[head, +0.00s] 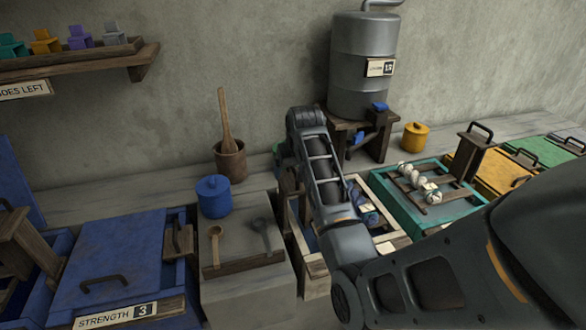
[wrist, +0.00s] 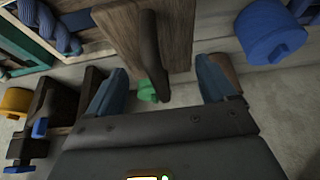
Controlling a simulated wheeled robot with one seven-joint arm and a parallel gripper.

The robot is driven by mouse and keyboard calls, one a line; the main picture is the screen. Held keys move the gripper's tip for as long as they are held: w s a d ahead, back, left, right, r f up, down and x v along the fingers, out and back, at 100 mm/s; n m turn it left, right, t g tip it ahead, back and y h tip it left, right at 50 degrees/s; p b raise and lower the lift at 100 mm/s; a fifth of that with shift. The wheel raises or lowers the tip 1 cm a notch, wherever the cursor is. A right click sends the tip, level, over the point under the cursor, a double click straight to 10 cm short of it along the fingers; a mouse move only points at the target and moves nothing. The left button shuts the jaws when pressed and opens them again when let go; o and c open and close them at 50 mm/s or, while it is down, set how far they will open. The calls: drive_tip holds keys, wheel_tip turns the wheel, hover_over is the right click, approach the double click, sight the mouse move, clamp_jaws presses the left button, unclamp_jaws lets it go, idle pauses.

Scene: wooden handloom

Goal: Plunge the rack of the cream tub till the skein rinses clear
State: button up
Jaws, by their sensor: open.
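The cream tub (head: 312,264) stands in the middle of the row in the head view, mostly behind my arm. A blue skein (head: 369,216) shows inside it; a blue twisted skein (wrist: 62,32) also shows at the upper left of the wrist view. My gripper (wrist: 160,88) is open, its two fingers apart with nothing held. A dark bar handle (wrist: 151,50) on a wooden board (wrist: 118,28), seemingly the rack's, lies ahead of and between the fingers.
A teal tub (head: 382,195) with white skeins stands right of the cream tub. A grey block (head: 245,290) with ladles and a blue lidded pot (head: 213,197) are left. A metal tank (head: 362,75) stands behind, beside a yellow pot (head: 414,137).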

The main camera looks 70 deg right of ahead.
drive_tip(key=shift+o, duration=1.2)
drive_tip(key=shift+r, duration=3.55)
